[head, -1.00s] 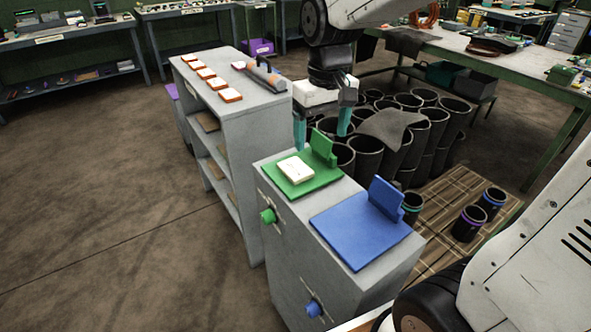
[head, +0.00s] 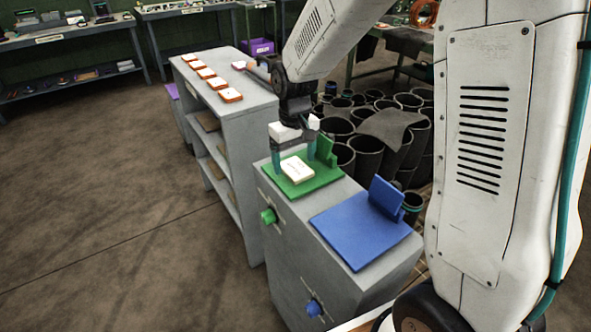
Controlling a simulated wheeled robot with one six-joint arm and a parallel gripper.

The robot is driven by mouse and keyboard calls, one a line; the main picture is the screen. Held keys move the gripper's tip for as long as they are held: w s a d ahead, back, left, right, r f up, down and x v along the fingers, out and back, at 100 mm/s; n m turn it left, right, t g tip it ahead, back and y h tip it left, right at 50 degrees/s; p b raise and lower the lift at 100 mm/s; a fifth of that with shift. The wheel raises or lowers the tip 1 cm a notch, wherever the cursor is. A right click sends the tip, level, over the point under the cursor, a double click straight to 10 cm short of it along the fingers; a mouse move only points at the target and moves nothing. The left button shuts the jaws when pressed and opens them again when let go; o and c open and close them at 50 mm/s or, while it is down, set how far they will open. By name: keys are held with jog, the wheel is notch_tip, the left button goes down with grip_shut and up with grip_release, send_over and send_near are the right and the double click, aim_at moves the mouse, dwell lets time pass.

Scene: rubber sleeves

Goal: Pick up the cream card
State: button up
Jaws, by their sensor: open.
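The cream card (head: 297,170) is a small pale slab lying flat on the green plate (head: 299,191), on top of the grey cabinet (head: 360,284). My gripper (head: 293,168) is open, with its teal fingers pointing down above the green plate, close to the card. One finger shows left of the card and the other to its upper right. I cannot tell whether either finger touches the card or how high the tips are.
A green upright block (head: 326,150) stands at the plate's back edge, close to my gripper. A blue plate (head: 357,234) with a blue upright block (head: 387,197) is to the right. A grey shelf (head: 238,122) with several orange-edged pale cards stands left. Black sleeves (head: 369,158) stand behind.

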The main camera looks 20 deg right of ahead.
jog(key=shift+f, duration=0.7)
jog(key=c, duration=1.1)
jog(key=shift+r, duration=0.15)
